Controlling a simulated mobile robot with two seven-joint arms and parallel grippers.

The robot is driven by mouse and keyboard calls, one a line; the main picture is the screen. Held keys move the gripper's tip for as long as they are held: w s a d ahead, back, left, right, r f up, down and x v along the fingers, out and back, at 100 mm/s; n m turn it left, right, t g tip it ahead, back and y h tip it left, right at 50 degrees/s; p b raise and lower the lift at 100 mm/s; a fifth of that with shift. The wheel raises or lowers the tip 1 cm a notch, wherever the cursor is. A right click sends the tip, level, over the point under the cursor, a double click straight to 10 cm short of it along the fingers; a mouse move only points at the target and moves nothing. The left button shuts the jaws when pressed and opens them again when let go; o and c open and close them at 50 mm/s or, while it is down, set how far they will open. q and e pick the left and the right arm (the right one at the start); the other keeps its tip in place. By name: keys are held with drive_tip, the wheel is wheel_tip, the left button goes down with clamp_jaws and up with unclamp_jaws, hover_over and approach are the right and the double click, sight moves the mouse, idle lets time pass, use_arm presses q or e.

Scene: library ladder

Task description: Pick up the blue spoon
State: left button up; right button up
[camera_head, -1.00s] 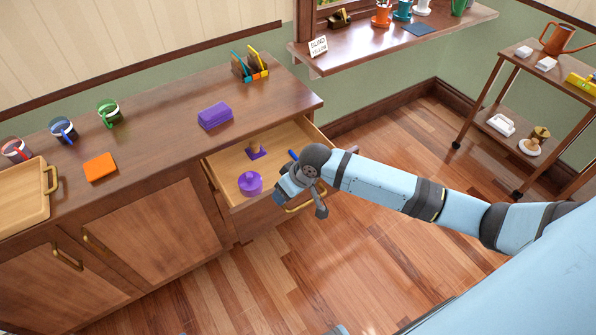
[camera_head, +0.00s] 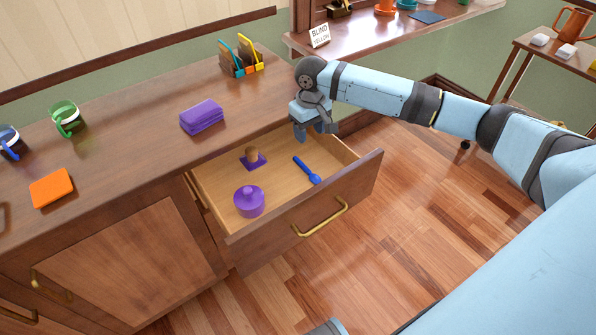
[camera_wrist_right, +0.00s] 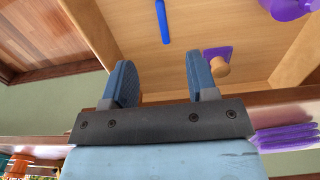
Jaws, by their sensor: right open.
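The blue spoon (camera_head: 307,170) lies on the floor of the open drawer (camera_head: 222,187), in its right half, with the bowl end toward the drawer front. Its blue handle also shows at the top of the right wrist view (camera_wrist_right: 162,22). My right gripper (camera_head: 315,133) is above the back right part of the drawer, apart from the spoon. In the right wrist view its two blue fingers (camera_wrist_right: 160,80) are spread with nothing between them. My left gripper is not in view.
A purple lidded pot (camera_head: 249,202) and a wooden-knobbed purple item (camera_head: 252,158) share the drawer, left of the spoon. The drawer front has a brass handle (camera_head: 320,218). Purple folded cloths (camera_head: 202,117) and an orange cloth (camera_head: 52,187) lie on the counter.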

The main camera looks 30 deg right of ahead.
drive_tip(key=b, duration=0.3)
hover_over(309, 170)
drive_tip(key=f, duration=0.9)
drive_tip(key=shift+w+f, duration=0.25)
drive_tip(key=shift+w, duration=0.05)
drive_tip(key=shift+s+f, duration=0.1)
drive_tip(key=shift+f, duration=0.3)
drive_tip(key=f+b, duration=0.1)
drive_tip(key=f, duration=0.3)
drive_tip(key=shift+s+f+b, duration=0.2)
drive_tip(key=shift+b, duration=0.15)
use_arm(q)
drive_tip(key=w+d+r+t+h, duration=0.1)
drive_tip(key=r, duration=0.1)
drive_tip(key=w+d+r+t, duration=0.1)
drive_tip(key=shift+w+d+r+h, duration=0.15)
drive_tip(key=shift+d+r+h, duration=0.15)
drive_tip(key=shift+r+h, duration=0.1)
use_arm(e)
drive_tip(key=shift+a, duration=0.1)
clamp_jaws()
